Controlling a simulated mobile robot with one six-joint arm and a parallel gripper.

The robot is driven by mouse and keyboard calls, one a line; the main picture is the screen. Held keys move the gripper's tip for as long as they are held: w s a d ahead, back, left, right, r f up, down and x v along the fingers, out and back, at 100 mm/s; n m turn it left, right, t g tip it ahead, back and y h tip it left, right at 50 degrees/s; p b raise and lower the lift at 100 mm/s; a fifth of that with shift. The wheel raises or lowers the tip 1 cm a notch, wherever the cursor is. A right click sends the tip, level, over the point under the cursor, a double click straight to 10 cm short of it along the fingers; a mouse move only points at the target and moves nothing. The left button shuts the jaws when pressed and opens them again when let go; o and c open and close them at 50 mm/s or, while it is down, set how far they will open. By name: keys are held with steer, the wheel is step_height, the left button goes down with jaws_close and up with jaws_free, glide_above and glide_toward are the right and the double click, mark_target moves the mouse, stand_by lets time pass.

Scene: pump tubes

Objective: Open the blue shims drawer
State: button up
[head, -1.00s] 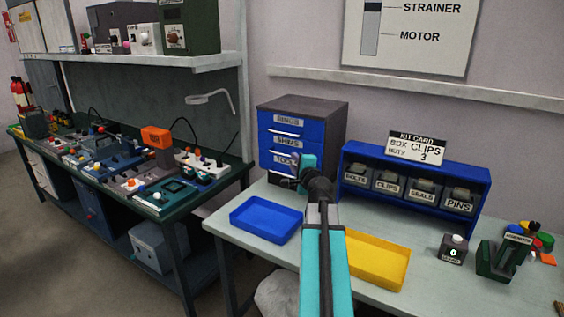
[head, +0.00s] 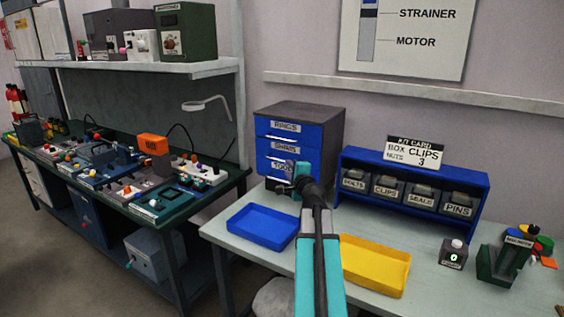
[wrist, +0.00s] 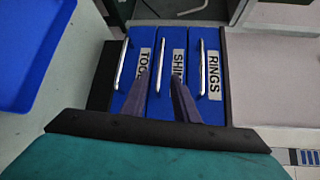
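The blue shims drawer (head: 284,148) is the middle one in a dark cabinet (head: 318,112), between the rings drawer (head: 285,128) and the tools drawer (head: 281,165). All three drawers look shut. In the wrist view the cabinet appears turned sideways, with the shims drawer (wrist: 172,40) in the middle and its bar handle (wrist: 161,62) upright. My gripper (wrist: 161,76) is open, one fingertip on each side of that handle in the picture. I cannot tell whether they touch it. In the head view my gripper (head: 285,184) is in front of the cabinet and partly hides the tools drawer.
A blue tray (head: 263,240) and a yellow tray (head: 374,284) lie on the bench in front. A blue rack (head: 415,164) of labelled bins stands right of the cabinet. A green workbench (head: 228,181) with several devices is at left.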

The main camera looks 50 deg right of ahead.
mark_target(282, 161)
steer(key=shift+p+x, duration=1.2)
steer(key=shift+x, duration=4.9)
steer(key=shift+d, duration=0.1)
jaws_close()
